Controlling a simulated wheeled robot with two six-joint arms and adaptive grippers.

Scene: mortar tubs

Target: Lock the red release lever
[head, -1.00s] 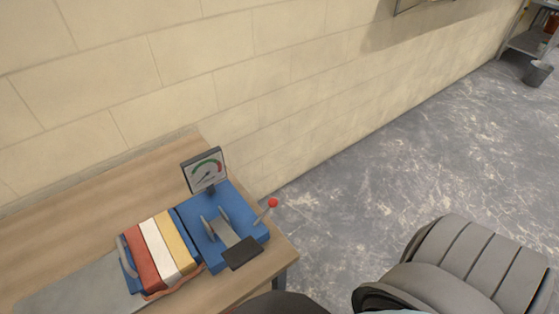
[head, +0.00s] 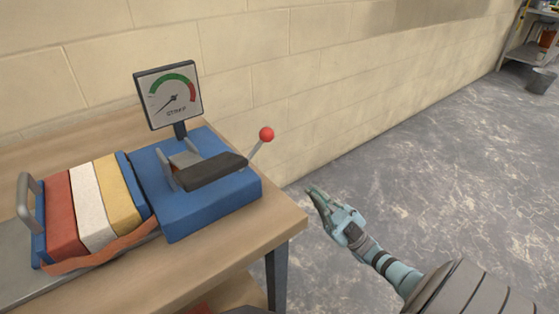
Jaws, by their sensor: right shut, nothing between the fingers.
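The red release lever (head: 266,135) is a thin grey rod with a red ball on top. It rises, leaning to the right, at the right side of a blue base (head: 210,199) on the wooden table. A black-padded handle (head: 212,172) on grey brackets lies across the base, in front of the lever. My right gripper (head: 312,193) is shut and empty, out past the table's right edge. It is right of and below the lever, apart from it. My left gripper is not in view.
A gauge (head: 169,95) stands on a post behind the base. Red, white and yellow blocks (head: 90,208) with an orange strap sit at the left. A block wall (head: 330,60) runs behind the wooden table (head: 222,258). Open grey floor (head: 455,150) lies to the right.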

